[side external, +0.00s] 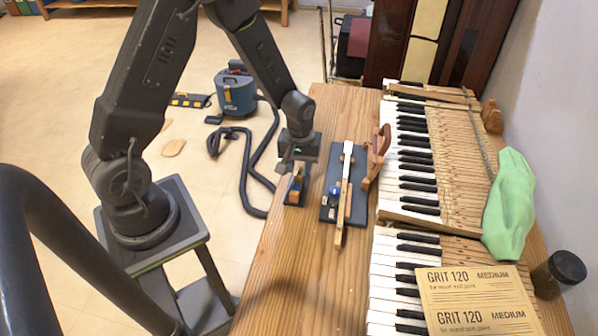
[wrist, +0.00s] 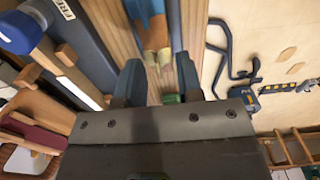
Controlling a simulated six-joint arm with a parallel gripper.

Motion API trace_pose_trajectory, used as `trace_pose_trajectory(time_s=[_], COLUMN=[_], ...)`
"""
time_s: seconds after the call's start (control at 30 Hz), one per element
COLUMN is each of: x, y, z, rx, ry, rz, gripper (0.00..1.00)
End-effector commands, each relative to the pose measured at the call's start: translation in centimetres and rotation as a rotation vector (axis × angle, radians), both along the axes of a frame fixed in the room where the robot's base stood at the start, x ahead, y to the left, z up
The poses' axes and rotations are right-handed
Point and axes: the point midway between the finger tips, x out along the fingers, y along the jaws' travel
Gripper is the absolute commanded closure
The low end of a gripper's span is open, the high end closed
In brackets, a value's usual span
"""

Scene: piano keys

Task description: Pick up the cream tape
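I cannot make out a cream tape in either view. My gripper (side external: 297,172) is over the left edge of the wooden bench, pointing down. In the wrist view its two fingers (wrist: 158,76) are apart, with nothing clearly held between them. A blue and tan thing (wrist: 154,30) with pale cream ends lies just beyond the fingertips; it cannot be told whether it touches them. A small green thing (wrist: 173,98) shows between the fingers near the palm.
A dark board (side external: 328,210) with a wooden key piece and a blue-capped item lies right of the gripper. Piano keyboards (side external: 412,150), a green cloth (side external: 510,205), grit sheets (side external: 475,295) and a dark jar (side external: 558,273) fill the right. The bench front (side external: 300,270) is clear.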

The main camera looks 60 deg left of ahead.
Motion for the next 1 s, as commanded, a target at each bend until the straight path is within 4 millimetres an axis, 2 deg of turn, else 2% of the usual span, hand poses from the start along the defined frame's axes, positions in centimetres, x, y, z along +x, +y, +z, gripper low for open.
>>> trace_pose_trajectory(time_s=[0.17,0.5,1.0], x=[0.02,0.00,-0.10], y=[0.01,0.00,-0.01], z=[0.02,0.03,-0.04], rx=[0.001,0.000,0.000], ry=[-0.001,0.000,0.003], rz=[0.000,0.000,0.000], gripper=[0.68,1.00,1.00])
